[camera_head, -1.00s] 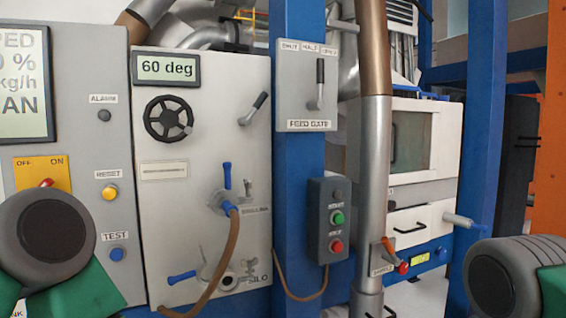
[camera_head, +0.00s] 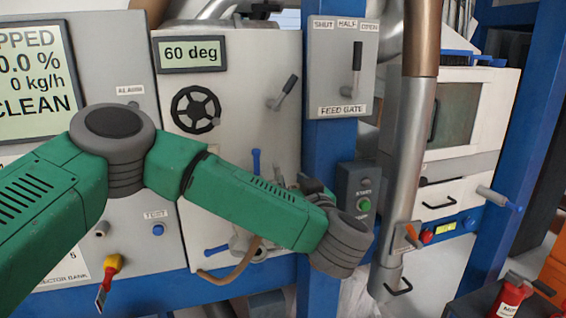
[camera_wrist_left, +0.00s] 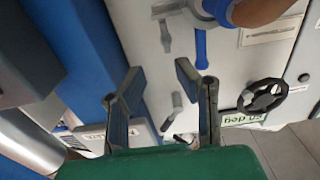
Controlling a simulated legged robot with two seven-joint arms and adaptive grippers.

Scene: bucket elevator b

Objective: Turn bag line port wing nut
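The upper port's blue wing nut (camera_head: 256,162) stands upright on the white panel; my left arm hides most of that port. In the left wrist view, which sees the panel upside down, the blue wing nut (camera_wrist_left: 200,48) hangs below the grey port flange (camera_wrist_left: 213,8), beside a brown hose (camera_wrist_left: 260,10). My left gripper (camera_wrist_left: 160,70) is open and empty, apart from the wing nut, which shows beyond the right fingertip. My right gripper is out of view.
A second port with a blue handle (camera_head: 216,249) is lower on the panel. A handwheel (camera_head: 195,110), a lever (camera_head: 284,92), a feed gate box (camera_head: 340,66) and a green-button box (camera_head: 357,192) are nearby. A blue post (camera_head: 329,145) and metal pipe (camera_head: 409,150) stand right.

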